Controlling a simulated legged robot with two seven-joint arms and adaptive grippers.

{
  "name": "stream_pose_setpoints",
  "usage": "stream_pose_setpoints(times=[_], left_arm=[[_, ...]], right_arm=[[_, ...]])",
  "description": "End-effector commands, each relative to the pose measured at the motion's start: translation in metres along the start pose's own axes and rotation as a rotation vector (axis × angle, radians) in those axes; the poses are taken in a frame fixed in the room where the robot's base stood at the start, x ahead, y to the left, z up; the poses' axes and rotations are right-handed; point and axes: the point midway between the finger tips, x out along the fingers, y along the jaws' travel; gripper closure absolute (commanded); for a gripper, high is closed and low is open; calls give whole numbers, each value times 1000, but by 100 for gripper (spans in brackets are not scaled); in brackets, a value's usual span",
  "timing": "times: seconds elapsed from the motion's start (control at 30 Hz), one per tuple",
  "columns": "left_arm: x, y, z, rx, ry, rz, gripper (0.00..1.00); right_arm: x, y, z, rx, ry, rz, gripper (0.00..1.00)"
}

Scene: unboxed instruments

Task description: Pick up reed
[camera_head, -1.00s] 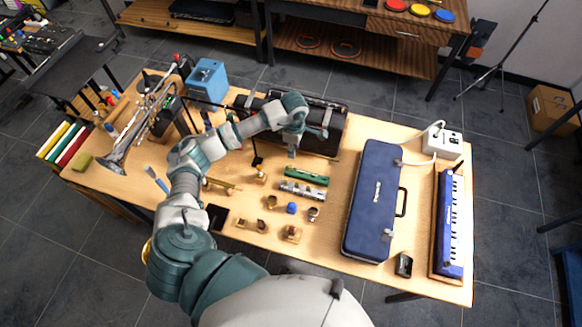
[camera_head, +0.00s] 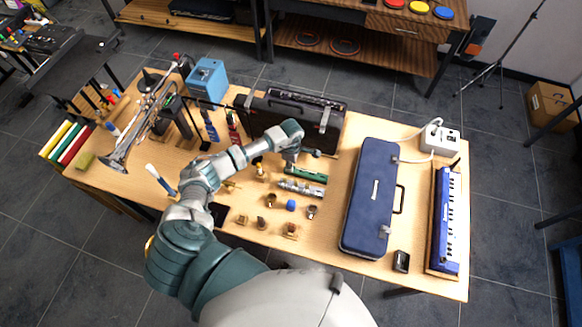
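My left arm reaches in from the bottom, and its gripper (camera_head: 288,166) points down over the table beside the left end of a green harmonica (camera_head: 308,174). Its fingers are too small and too hidden by the wrist to tell open from shut. Several small tan and brassy pieces lie in front of it: one tan piece (camera_head: 242,220), another (camera_head: 262,223), and a brown block-like piece (camera_head: 290,230). I cannot tell which of these, if any, is the reed. My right gripper is out of view.
A silver harmonica (camera_head: 301,188), a blue cube-like piece (camera_head: 291,205) and a dark ring (camera_head: 312,212) lie close by. A black case (camera_head: 270,108) stands behind the gripper. A blue case (camera_head: 372,200) bounds the right. A trumpet (camera_head: 140,125) stands at left.

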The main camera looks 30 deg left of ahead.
Motion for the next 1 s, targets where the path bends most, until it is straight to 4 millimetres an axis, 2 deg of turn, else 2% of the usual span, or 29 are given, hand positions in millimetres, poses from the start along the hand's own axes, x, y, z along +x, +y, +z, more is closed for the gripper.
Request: stream_pose_setpoints(times=[0.1, 0.27, 0.3, 0.77, 0.87, 1.0], left_arm=[[0, 0, -1, -1, 0, -1, 68], [0, 0, -2, -1, 0, -1, 99], [0, 0, -2, -1, 0, -1, 100], [-3, 0, -1, -2, 2, 0, 100], [-11, 1, -2, -2, 1, 0, 100], [-31, 1, -2, 0, 0, 2, 100]], right_arm=[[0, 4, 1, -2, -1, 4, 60], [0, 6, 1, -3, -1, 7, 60], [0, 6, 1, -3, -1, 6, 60], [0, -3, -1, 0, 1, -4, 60], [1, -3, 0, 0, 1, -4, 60], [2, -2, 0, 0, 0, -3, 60]])
